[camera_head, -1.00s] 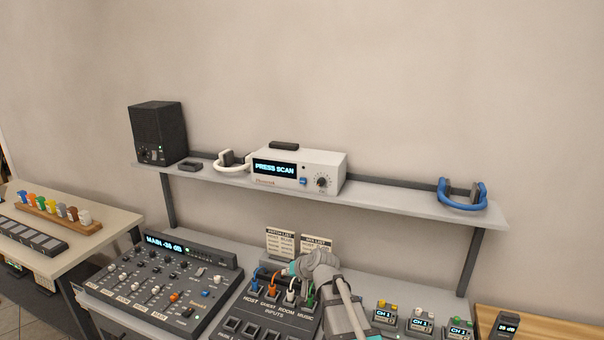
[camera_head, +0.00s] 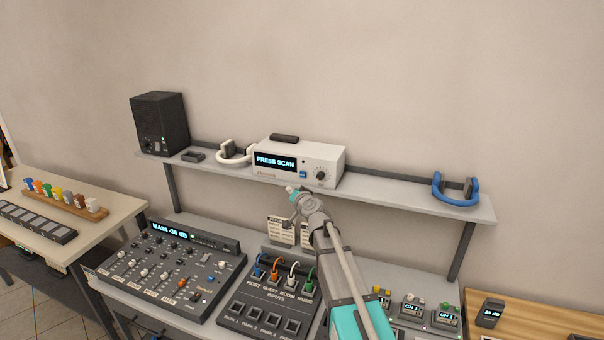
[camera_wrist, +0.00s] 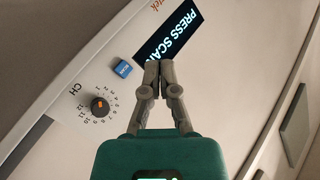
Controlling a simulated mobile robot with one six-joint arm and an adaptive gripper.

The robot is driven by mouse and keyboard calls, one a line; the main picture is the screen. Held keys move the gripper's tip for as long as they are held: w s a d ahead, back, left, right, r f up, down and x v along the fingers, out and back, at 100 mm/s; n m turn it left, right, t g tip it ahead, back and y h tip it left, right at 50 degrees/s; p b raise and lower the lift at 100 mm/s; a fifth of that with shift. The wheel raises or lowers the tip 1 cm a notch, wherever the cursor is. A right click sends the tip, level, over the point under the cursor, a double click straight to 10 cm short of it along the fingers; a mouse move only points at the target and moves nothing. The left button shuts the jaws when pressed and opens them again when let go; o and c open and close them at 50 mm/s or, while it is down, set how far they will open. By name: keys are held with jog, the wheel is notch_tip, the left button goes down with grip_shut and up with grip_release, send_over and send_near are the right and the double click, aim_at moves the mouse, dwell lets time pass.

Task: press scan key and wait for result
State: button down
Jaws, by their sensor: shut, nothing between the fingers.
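The white scanner unit (camera_head: 325,158) sits on the wall shelf, its dark display (camera_head: 275,162) reading "PRESS SCAN". Its small blue scan key (camera_head: 303,174) is on the front face, right of the display and left of the round knob. In the wrist view the blue key (camera_wrist: 122,69) is left of my fingertips, with the display (camera_wrist: 168,38) above them and the channel knob (camera_wrist: 100,106) lower left. My gripper (camera_wrist: 159,66) is shut and empty, facing the front panel; contact is not visible. In the head view its teal body (camera_head: 293,193) is just below the unit.
A black speaker (camera_head: 160,123), white headphones (camera_head: 234,153) and blue headphones (camera_head: 456,190) share the shelf (camera_head: 400,201). Below are a mixer (camera_head: 170,265) and an input box (camera_head: 265,295) with several coloured plugs. The wall above is clear.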

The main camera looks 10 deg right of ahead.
jog(key=shift+w, duration=0.1)
dwell(0.3)
jog(key=shift+w+d, duration=0.75)
jog(key=shift+w, duration=0.5)
jog(key=shift+w+d, duration=0.7)
jog(key=shift+w, duration=0.55)
jog(key=shift+w+d, duration=0.75)
jog(key=shift+w, duration=0.5)
jog(key=shift+w+d, duration=0.1)
jog(key=shift+w, duration=0.05)
jog(key=shift+w+d, duration=0.1)
jog(key=shift+w, duration=0.1)
jog(key=shift+w+d, duration=0.15)
jog(key=shift+w, duration=0.15)
jog(key=shift+s, duration=0.15)
jog(key=shift+s+a, duration=0.4)
jog(key=shift+s, duration=0.15)
jog(key=shift+s, duration=0.1)
dwell(0.4)
jog(key=shift+s+a, duration=0.4)
jog(key=shift+s, duration=0.3)
jog(key=shift+s+a, duration=0.45)
jog(key=shift+s, duration=0.2)
jog(key=shift+s+a, duration=0.4)
jog(key=shift+s, duration=0.3)
